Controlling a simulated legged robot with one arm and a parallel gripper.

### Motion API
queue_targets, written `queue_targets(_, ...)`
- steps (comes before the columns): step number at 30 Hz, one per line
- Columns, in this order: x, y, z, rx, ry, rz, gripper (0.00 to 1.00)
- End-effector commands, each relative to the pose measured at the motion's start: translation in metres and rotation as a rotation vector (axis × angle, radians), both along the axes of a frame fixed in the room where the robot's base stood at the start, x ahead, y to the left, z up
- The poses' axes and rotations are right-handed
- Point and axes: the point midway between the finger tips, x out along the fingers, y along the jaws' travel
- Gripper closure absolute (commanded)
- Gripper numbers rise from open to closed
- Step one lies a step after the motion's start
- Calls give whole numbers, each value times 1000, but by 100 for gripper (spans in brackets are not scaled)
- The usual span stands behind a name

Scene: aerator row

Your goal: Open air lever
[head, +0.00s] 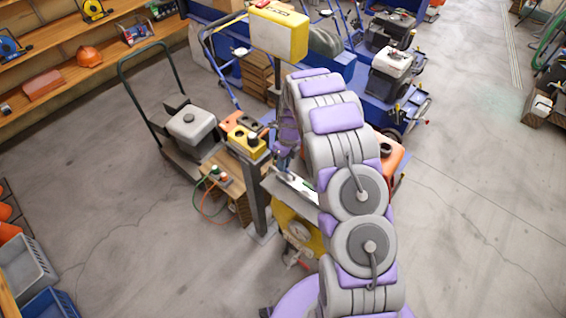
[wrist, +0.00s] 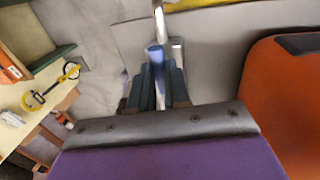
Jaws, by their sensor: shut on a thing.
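In the wrist view my gripper (wrist: 158,75) has its two dark fingers closed around the air lever (wrist: 155,56), a slim bar with a blue grip. A bright metal rod rises just behind it. In the head view my gripper (head: 284,160) is at the post-mounted station, left of my grey and purple arm. The lever's pivot and far end are hard to make out, and my arm partly covers the station.
An orange body (wrist: 288,100) is close on the right in the wrist view. A yellow box (head: 248,140) with black knobs and a grey engine cart (head: 190,125) stand to the left in the head view. Open floor lies left and right.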

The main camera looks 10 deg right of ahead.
Motion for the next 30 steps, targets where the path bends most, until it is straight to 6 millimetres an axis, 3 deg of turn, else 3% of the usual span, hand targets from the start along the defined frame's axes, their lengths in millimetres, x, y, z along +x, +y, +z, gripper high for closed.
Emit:
queue_targets(9, 4, -1, 2, 0, -10, -5, 100)
queue_targets(10, 4, -1, 2, 0, -10, -5, 81)
queue_targets(17, 1, 0, 1, 0, -5, -3, 59)
queue_targets(26, 1, -1, 3, 0, -3, -2, 58)
queue_targets(30, 2, -3, 17, 1, -3, -3, 58)
